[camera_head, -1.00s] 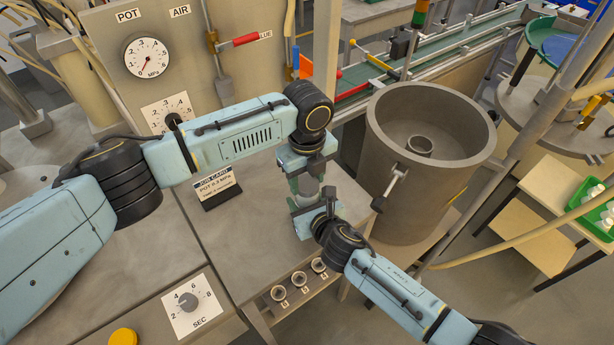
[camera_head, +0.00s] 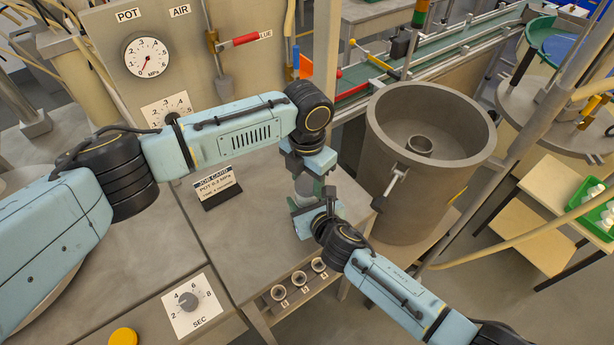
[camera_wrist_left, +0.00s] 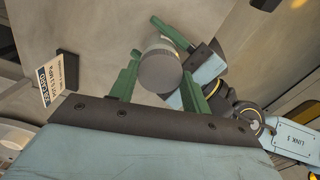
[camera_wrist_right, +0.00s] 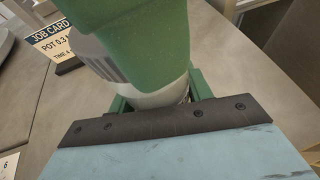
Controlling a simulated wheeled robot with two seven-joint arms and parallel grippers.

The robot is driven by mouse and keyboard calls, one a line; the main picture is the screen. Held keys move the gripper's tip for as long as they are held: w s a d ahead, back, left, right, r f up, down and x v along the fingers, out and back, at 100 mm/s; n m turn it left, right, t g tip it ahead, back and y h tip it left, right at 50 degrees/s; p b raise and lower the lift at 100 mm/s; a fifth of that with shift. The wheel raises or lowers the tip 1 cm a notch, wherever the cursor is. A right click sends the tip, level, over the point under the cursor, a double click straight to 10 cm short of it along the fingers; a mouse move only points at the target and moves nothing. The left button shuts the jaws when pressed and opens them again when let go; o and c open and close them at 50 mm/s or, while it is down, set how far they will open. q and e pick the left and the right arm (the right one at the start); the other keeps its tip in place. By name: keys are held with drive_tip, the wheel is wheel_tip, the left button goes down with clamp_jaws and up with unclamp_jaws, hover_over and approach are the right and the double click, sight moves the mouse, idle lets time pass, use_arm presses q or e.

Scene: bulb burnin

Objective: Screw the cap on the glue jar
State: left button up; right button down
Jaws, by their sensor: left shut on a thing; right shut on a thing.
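The grey ribbed cap (camera_wrist_left: 160,72) is between the green fingers of my left gripper (camera_wrist_left: 162,88), which is shut on it from above. In the head view my left gripper (camera_head: 308,185) points down over the work table. The pale glue jar (camera_wrist_right: 165,95) is upright below the cap, held from the side by my right gripper (camera_wrist_right: 152,98). In the head view my right gripper (camera_head: 305,212) is just below the left one. Cap and jar appear in line and close together. A left finger covers much of them in the right wrist view, so the thread engagement cannot be seen.
A job card (camera_head: 217,188) stands on the table left of the grippers. A large grey pot (camera_head: 400,190) stands close on the right. Several small round holders (camera_head: 298,278) are at the table's front edge. A timer dial (camera_head: 188,302) is at front left.

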drive_tip(key=shift+f, duration=0.1)
use_arm(q)
drive_tip(key=o, duration=0.9)
drive_tip(key=shift+s+d, duration=0.1)
drive_tip(key=shift+s+d, duration=0.1)
drive_tip(key=shift+r, duration=2.35)
